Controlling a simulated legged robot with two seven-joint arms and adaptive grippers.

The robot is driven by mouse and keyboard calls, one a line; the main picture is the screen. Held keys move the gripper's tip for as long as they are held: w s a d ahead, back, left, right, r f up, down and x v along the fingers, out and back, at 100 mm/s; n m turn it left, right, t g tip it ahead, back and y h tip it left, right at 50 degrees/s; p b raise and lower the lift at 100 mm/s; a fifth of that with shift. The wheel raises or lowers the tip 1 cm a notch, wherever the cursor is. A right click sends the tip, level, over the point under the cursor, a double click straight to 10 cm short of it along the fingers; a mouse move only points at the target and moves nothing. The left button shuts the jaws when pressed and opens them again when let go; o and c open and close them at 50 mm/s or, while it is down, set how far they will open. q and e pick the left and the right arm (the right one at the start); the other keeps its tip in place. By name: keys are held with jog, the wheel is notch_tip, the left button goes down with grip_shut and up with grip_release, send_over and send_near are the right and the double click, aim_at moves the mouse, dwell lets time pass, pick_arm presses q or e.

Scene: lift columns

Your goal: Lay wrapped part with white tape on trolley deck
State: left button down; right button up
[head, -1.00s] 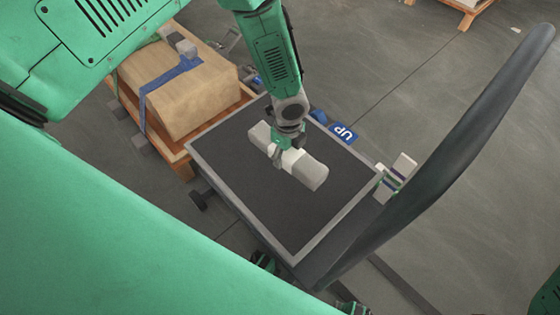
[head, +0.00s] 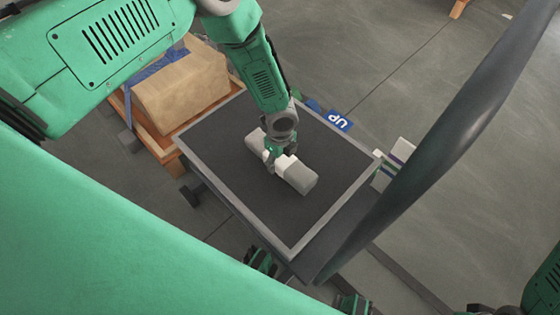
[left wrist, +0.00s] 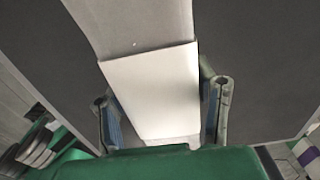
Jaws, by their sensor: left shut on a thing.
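The wrapped part (head: 300,178) is a grey block with a band of white tape (head: 285,163) around its middle. It is over the middle of the dark trolley deck (head: 225,135), and I cannot tell whether it touches the deck. My left gripper (head: 272,156) is shut on it at the taped band. In the left wrist view, the white tape (left wrist: 155,90) lies between the two fingers, and the grey wrapping (left wrist: 125,22) runs on beyond it. My right gripper is not in view.
The deck has a light grey rim and is otherwise clear. A dark curved bar (head: 440,135) rises at its right side. A box with a blue strap (head: 182,92) sits on a wooden pallet at the left.

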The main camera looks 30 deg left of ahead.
pick_arm(q)
jog(key=shift+r, duration=0.1)
jog(key=c, duration=0.6)
grip_release()
notch_tip(320, 180, up, 12)
jog(key=p, duration=0.5)
jog(key=s+d+f+n+g+h, duration=0.15)
jog(key=s+n, duration=0.35)
jog(key=s, duration=0.5)
jog(key=s+a+r+n, duration=0.1)
jog(key=s+a+n, duration=0.2)
jog(key=s+n, duration=0.2)
jog(key=s+a+r+n+t+y, duration=0.1)
jog(key=s+a+n, duration=0.2)
jog(key=s+n, duration=0.2)
jog(key=s+a+r+n+t, duration=0.1)
jog(key=s+a+n, duration=0.1)
jog(key=s+n, duration=0.4)
jog(key=shift+s+a+r+y, duration=0.15)
jog(key=shift+a+y, duration=0.1)
jog(key=shift+a, duration=0.15)
